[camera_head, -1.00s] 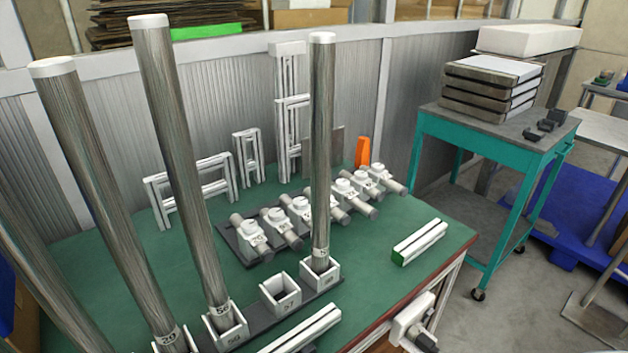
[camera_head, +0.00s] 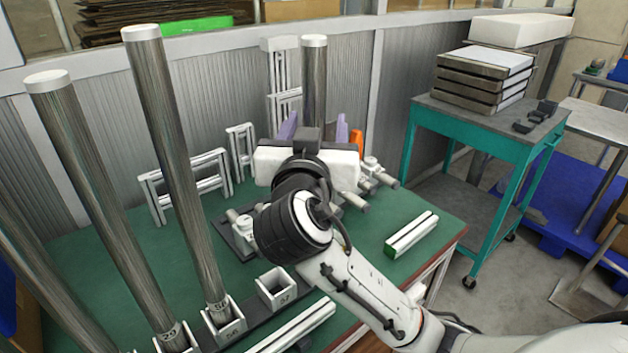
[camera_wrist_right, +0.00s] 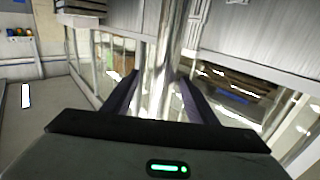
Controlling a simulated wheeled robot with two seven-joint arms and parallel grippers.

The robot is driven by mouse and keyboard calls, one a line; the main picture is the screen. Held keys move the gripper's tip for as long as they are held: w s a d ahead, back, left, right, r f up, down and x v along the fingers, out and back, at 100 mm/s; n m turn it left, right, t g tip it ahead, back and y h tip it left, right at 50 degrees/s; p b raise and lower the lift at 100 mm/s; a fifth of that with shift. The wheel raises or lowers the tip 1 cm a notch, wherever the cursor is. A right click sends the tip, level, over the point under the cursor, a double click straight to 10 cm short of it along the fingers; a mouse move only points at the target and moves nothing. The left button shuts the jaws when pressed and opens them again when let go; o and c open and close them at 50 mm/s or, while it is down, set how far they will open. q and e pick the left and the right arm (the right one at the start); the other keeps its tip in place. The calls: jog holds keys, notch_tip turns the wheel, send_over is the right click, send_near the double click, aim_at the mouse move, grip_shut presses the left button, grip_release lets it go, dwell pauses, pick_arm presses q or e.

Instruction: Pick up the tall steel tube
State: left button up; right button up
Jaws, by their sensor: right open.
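Several tall steel tubes with white caps stand in a row. The rightmost tube (camera_head: 314,72) rises behind my right gripper, which hides its lower part and its socket. My right gripper (camera_head: 315,124) is open, with one purple finger on each side of this tube in the head view. In the right wrist view the shiny tube (camera_wrist_right: 166,50) runs between the two dark fingers of the gripper (camera_wrist_right: 160,88). Whether a finger touches it I cannot tell. My left gripper is not in view.
A numbered white socket (camera_head: 274,290) stands empty between the tubes. White profile frames (camera_head: 190,183) and grey-white fittings (camera_head: 375,172) are on the green table (camera_head: 345,262). A white bar with a green end (camera_head: 412,236) lies right. A teal cart (camera_head: 470,130) stands beyond.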

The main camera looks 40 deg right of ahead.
aim_at(316, 120)
jog(key=shift+x, duration=1.15)
jog(key=shift+w+d+p, duration=0.3)
jog(key=shift+w+p, duration=0.15)
jog(key=shift+w, duration=0.15)
jog(key=x, duration=0.2)
jog(key=p+x, duration=0.1)
jog(key=x, duration=0.1)
jog(key=shift+w+a+f, duration=0.1)
jog(key=shift+w+f, duration=0.1)
jog(key=shift+f, duration=0.05)
jog(key=shift+c, duration=0.3)
grip_shut()
jog(key=shift+r, duration=0.1)
